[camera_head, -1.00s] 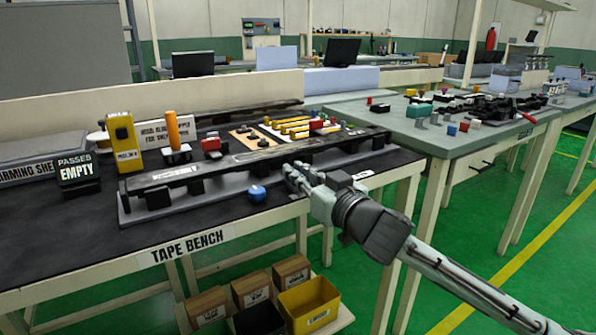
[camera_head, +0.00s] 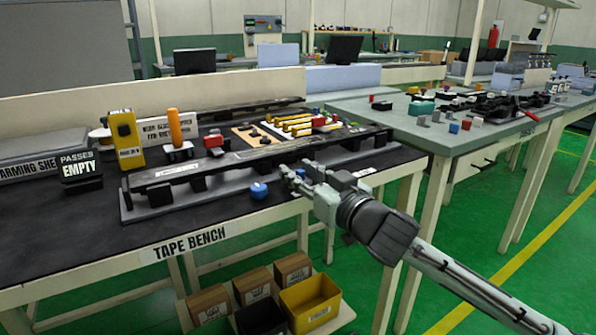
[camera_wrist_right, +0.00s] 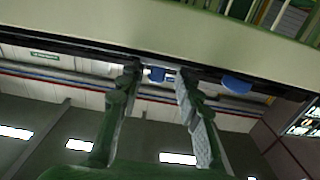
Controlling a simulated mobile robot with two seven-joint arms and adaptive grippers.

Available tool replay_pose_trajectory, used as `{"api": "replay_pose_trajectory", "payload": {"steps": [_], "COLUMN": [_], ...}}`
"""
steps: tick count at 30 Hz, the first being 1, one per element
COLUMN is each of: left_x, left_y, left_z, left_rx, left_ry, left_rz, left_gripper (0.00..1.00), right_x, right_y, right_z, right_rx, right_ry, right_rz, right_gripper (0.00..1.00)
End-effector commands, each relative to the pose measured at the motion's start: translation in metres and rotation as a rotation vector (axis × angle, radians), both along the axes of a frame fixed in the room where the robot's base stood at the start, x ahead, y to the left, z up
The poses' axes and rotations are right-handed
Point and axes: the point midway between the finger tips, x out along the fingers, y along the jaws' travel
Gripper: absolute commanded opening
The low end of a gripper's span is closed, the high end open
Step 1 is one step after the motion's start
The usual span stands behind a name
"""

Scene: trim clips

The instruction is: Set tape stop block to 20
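On the tape bench (camera_head: 90,232) lies a long dark rail (camera_head: 240,160) on raised supports. A round blue knob (camera_head: 259,190) is at the rail's front side; a blue rounded part (camera_wrist_right: 237,84) shows in the right wrist view. I cannot make out the stop block or any scale numbers. My right gripper (camera_head: 287,180) is at the bench's front edge, just right of the blue knob and apart from it. In the wrist view the right gripper (camera_wrist_right: 158,82) has its fingers spread, with a small blue part (camera_wrist_right: 157,74) visible beyond them. My left gripper is not in view.
A grey bench (camera_head: 440,125) with small parts is at the right. Bins, one yellow (camera_head: 312,302), sit below. The bench's front left is clear.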

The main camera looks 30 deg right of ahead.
Motion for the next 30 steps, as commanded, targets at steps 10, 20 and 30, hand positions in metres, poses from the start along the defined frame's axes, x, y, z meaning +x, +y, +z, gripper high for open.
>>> {"api": "replay_pose_trajectory", "payload": {"steps": [10, 20, 30], "left_x": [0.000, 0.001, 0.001], "left_y": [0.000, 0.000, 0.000], "left_z": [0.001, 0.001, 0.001], "left_rx": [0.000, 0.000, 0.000], "left_ry": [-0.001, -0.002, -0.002], "left_rz": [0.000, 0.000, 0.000], "left_gripper": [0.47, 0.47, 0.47], "right_x": [-0.050, -0.067, -0.067], "right_y": [-0.003, -0.004, -0.004], "right_z": [-0.002, -0.001, -0.001], "right_rx": [0.002, 0.001, 0.001], "right_ry": [0.004, 0.002, 0.001], "right_rz": [0.003, 0.003, 0.002], "right_gripper": [0.34, 0.34, 0.34]}}
